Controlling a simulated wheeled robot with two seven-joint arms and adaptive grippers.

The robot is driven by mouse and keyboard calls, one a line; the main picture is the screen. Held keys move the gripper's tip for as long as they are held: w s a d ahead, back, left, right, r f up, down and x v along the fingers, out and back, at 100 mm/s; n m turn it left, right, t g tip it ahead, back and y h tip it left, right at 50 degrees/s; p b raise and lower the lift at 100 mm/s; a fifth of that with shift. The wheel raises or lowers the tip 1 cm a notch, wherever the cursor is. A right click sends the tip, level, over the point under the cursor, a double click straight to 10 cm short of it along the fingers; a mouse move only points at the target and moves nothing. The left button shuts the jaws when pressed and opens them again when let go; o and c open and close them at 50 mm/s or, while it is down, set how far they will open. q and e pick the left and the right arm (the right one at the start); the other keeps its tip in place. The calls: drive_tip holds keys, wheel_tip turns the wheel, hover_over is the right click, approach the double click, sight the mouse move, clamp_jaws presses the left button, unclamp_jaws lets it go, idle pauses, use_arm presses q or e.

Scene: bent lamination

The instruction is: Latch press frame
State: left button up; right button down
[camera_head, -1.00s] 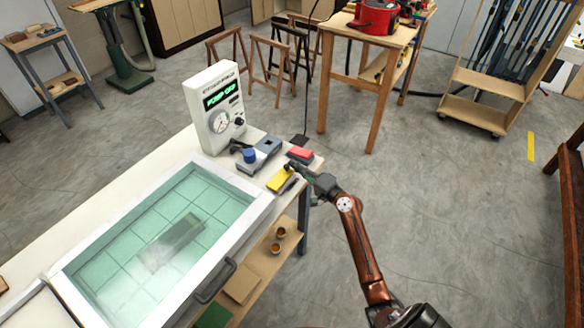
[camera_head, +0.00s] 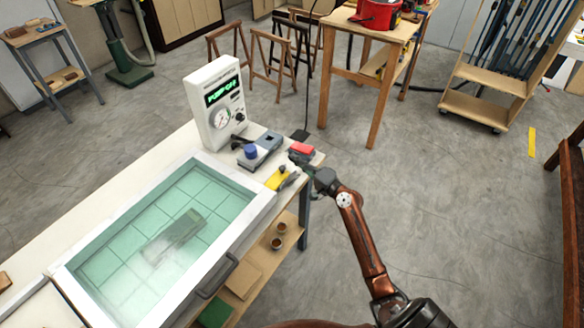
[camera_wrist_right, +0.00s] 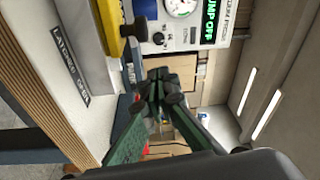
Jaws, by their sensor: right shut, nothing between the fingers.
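The press frame (camera_head: 262,204) is a white rectangular frame with a clear greenish sheet, lying closed-looking on the bench. A dark bent handle (camera_head: 217,279) sits on its front side. A greyish piece (camera_head: 174,237) shows under the sheet. A yellow latch part (camera_head: 277,181) sits by the frame's right corner; it also shows in the right wrist view (camera_wrist_right: 136,28) with a black knob. My right gripper (camera_head: 296,164) is shut and empty, just beyond the yellow part. It also shows in the wrist view (camera_wrist_right: 156,88). Whether it touches the latch cannot be told. My left gripper is out of view.
A white pump box (camera_head: 214,104) reads "PUMP OFF" at the bench's back. A grey fixture (camera_head: 262,150) with a blue knob and a red block (camera_head: 301,149) stand close to my right gripper. Open floor (camera_head: 440,220) lies right of the bench.

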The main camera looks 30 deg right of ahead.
drive_tip(key=v, duration=1)
drive_tip(key=shift+d, duration=0.15)
